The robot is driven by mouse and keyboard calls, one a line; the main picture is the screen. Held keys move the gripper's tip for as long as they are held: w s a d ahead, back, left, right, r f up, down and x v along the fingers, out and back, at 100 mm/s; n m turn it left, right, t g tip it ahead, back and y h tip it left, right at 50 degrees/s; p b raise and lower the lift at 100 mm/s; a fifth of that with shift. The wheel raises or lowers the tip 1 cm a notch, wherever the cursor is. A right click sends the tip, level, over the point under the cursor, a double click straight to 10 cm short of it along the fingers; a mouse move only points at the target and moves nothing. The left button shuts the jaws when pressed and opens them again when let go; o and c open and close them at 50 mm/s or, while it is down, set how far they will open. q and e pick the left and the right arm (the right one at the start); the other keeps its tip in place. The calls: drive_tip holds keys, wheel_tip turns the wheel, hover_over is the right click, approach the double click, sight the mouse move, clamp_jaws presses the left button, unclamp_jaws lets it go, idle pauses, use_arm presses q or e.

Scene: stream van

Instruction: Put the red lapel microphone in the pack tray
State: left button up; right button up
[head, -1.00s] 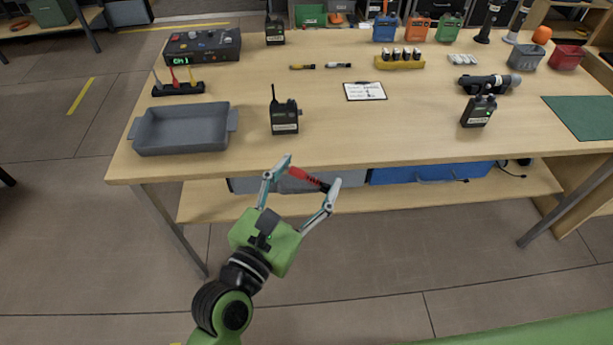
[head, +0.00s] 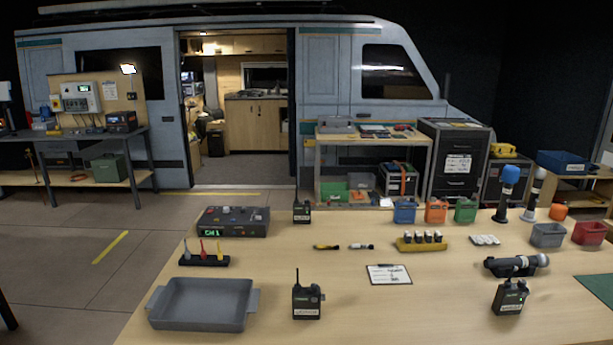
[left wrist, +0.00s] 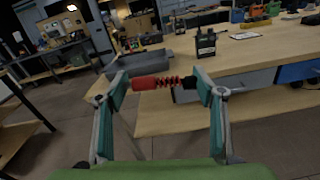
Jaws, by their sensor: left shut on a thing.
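The red lapel microphone (left wrist: 150,83) has a red body with a ribbed part and a black end. In the left wrist view it lies crosswise between the fingertips of my left gripper (left wrist: 163,84), which is shut on it. The gripper holds it in the air in front of the table edge. The grey, open pack tray (head: 203,303) stands empty at the table's front left in the head view. It also shows in the left wrist view (left wrist: 145,64), beyond the gripper. The head view shows neither gripper.
On the table (head: 350,320), a black radio pack (head: 307,300) stands right of the tray. Behind the tray are a rack with coloured pins (head: 204,260) and a mixer box (head: 232,221). A clipboard (head: 389,274) lies farther right. The tabletop between clipboard and front edge is clear.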

use_arm(q)
drive_tip(key=shift+s+a+r+y, duration=0.15)
drive_tip(key=shift+s+a+y, duration=0.2)
drive_tip(key=shift+a, duration=0.4)
drive_tip(key=shift+d, duration=0.1)
idle(0.4)
